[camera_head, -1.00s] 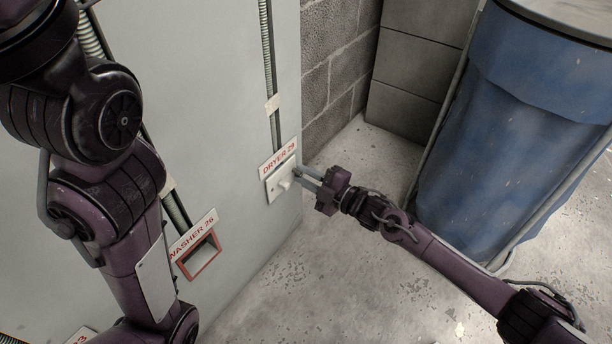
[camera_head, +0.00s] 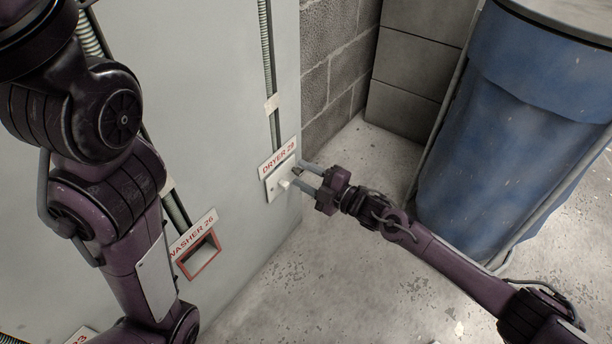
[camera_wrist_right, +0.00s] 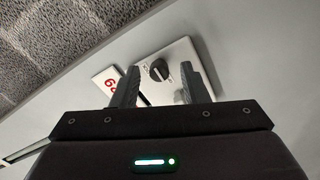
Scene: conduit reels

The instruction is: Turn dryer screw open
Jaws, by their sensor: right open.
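The dryer screw (camera_wrist_right: 159,70) shows in the right wrist view as a round black knob with a slot, on a pale square plate (camera_wrist_right: 180,53). In the head view the plate (camera_head: 272,192) is on the grey wall panel below the "DRYER 29" label (camera_head: 279,158). My right gripper (camera_head: 299,174) is open, with its two fingers pointing at the plate. In the right wrist view its fingers (camera_wrist_right: 162,80) stand on either side of the knob, and nothing shows held between them. Whether the fingertips touch the plate I cannot tell. My left gripper is out of view.
A "WASHER 26" label (camera_head: 193,234) with a red-framed recess (camera_head: 201,257) is lower left on the same panel. A large blue bin (camera_head: 520,140) stands to the right. A block wall (camera_head: 330,55) is behind. The floor (camera_head: 320,270) below my right arm is clear.

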